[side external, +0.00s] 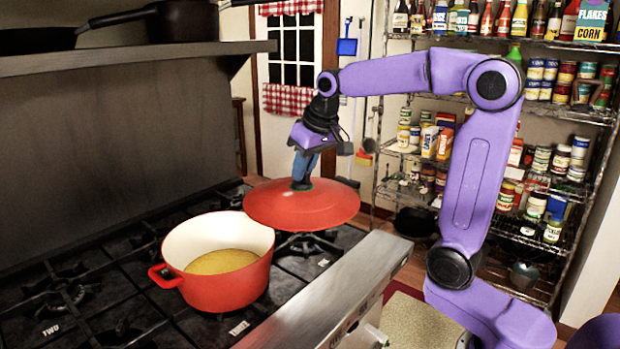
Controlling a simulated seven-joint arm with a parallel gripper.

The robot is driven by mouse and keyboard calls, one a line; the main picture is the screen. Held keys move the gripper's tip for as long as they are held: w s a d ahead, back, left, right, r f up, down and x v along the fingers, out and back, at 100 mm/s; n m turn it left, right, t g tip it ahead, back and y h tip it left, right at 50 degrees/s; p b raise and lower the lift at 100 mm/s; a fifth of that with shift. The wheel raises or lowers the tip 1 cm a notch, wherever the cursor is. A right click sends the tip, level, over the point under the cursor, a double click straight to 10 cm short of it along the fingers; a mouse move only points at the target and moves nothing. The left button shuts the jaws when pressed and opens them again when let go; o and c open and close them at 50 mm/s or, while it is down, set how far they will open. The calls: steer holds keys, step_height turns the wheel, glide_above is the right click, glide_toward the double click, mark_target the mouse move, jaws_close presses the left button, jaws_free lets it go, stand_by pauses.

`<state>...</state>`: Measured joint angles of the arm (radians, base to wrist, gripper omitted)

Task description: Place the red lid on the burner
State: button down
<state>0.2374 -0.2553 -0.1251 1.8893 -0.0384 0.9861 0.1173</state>
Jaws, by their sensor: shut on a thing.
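The red lid (302,206) is a round, shallow disc held up by its top knob, roughly level. My gripper (302,176) points down and is shut on the lid's knob, which the fingers mostly hide. The lid is above the stove, right of a red pot (228,284), near the pot's right rim. A burner (306,247) shows partly below the lid; the lid appears to be above it, though the exact gap is hard to tell. The pot is open, white inside, with yellowish contents.
Other black burners (62,298) lie left of the pot. The stove's metal front edge (325,290) runs along the right. A shelf (130,58) with dark pans (187,19) overhangs at the back left. Stocked pantry racks (545,130) stand behind my arm.

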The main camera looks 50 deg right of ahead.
steer(key=shift+m, duration=0.8)
steer(key=w+d+f, duration=0.1)
steer(key=w+d, duration=0.1)
steer(key=w+d+f, duration=0.1)
steer(key=d, duration=0.1)
steer(key=w+d+f, duration=0.1)
steer(key=w+d, duration=0.1)
steer(key=d, duration=0.1)
steer(key=shift+w+f, duration=0.35)
steer(key=shift+f, duration=0.05)
steer(key=w+d+f+m+h, duration=0.15)
steer(key=w+d+f, duration=0.3)
steer(key=d, duration=0.45)
step_height(320, 180, down, 10)
steer(key=w+a, duration=0.1)
steer(key=a, duration=0.1)
steer(key=shift+w, duration=0.4)
steer(key=shift+f, duration=0.6)
steer(key=c, duration=1.1)
jaws_free()
steer(key=shift+o, duration=0.2)
steer(key=shift+f+g, duration=0.1)
steer(key=shift+g, duration=0.2)
